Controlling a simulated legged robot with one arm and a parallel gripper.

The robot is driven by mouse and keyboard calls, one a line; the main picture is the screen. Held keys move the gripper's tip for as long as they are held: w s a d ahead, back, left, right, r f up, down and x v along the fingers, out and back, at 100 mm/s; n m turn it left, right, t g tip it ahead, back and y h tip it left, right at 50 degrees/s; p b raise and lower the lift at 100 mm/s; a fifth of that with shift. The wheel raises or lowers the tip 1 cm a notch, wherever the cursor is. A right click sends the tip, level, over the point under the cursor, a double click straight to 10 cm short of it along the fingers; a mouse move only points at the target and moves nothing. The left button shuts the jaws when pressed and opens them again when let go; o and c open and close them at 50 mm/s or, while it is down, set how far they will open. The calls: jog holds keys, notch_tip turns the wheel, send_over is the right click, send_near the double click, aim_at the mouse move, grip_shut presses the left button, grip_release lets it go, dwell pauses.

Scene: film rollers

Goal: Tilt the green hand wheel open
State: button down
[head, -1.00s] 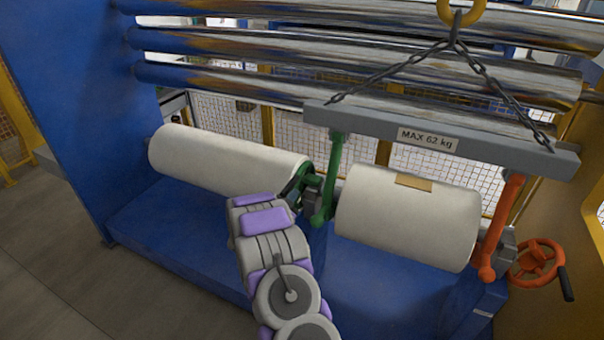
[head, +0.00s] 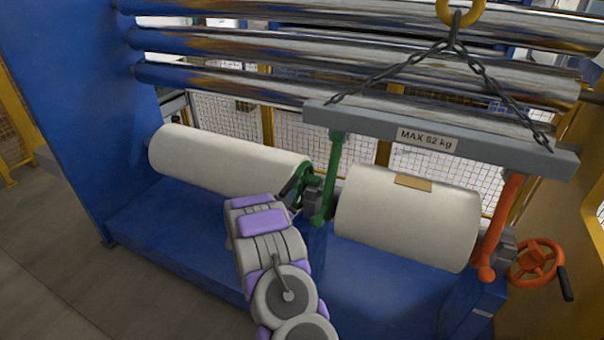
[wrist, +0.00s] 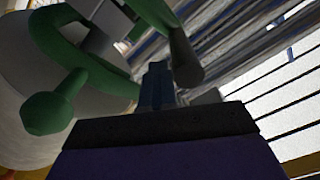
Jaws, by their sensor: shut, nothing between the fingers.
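The green hand wheel (head: 303,180) sits at the right end of the left white roll, beside a grey block. My arm hides part of its lower side in the head view. In the wrist view its green rim (wrist: 105,72) curves close on the left, with a round green knob (wrist: 48,112). My gripper (wrist: 156,70) is shut and empty, with its fingers just right of the rim. I cannot tell whether they touch it. A dark handle-like cylinder (wrist: 187,62) on a green part hangs just beyond the fingertips.
The left white roll (head: 225,160) and right white roll (head: 408,215) lie on a blue base. A grey lifting beam (head: 375,125) hangs on chains, its green arm (head: 330,180) close right of the wheel. An orange hand wheel (head: 535,262) is at far right.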

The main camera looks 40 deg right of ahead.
jog(key=shift+w+a+f, duration=0.1)
jog(key=shift+w+a, duration=0.2)
jog(key=shift+w, duration=0.35)
jog(key=shift+w+a+f, duration=0.1)
jog(key=shift+w, duration=0.1)
jog(key=shift+w+a+f, duration=0.1)
jog(key=shift+w+a, duration=0.05)
jog(key=shift+w, duration=0.3)
jog(key=shift+a, duration=0.1)
jog(key=shift+s+f, duration=0.1)
jog(key=shift+s, duration=0.6)
jog(key=b, duration=0.1)
send_near(283, 195)
jog(key=shift+w+d+f, duration=0.1)
jog(key=shift+d+f, duration=0.4)
jog(key=shift+d, duration=0.2)
jog(key=shift+w+d+f, duration=0.1)
jog(key=shift+d+f, duration=0.4)
jog(key=shift+d, duration=0.2)
